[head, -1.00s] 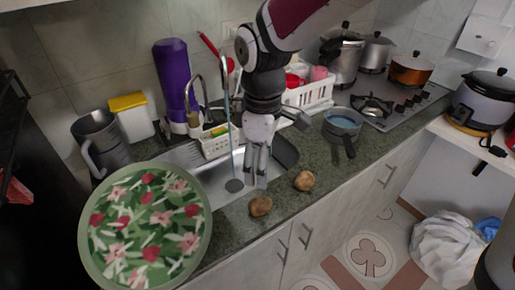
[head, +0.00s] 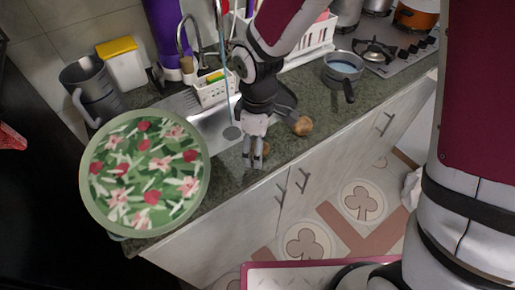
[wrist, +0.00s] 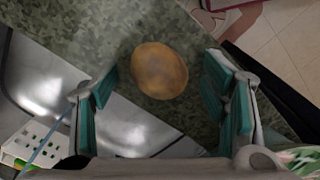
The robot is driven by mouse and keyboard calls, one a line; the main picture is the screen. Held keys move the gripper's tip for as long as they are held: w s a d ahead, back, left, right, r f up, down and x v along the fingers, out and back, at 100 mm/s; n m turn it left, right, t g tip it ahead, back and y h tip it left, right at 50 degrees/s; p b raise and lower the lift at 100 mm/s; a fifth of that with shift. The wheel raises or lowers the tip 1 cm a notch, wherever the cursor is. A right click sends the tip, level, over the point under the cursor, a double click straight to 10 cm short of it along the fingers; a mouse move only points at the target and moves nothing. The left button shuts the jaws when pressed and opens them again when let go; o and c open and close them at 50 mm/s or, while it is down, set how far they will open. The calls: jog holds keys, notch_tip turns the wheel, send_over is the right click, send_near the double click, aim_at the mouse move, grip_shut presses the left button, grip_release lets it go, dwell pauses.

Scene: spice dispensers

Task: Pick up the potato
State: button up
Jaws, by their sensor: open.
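A brown potato (wrist: 160,70) lies on the green stone counter, between the open teal-padded fingers in the wrist view and slightly ahead of them. Counter shows on both sides of it, with no finger contact visible. In the head view my gripper (head: 253,164) is low over the counter's front strip, pointing down, and partly hides this potato (head: 265,149). A second brown potato (head: 302,126) lies on the counter to the right, behind the gripper's line. My gripper is open and empty.
The metal sink (head: 215,127) is just behind the gripper. A large floral plate (head: 148,172) stands to the left. A small pan (head: 343,70) is at the back right. The counter's front edge and cabinet handles (head: 282,192) are close by.

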jog(key=shift+f, duration=0.45)
jog(key=c, duration=1.2)
jog(key=shift+c, duration=0.2)
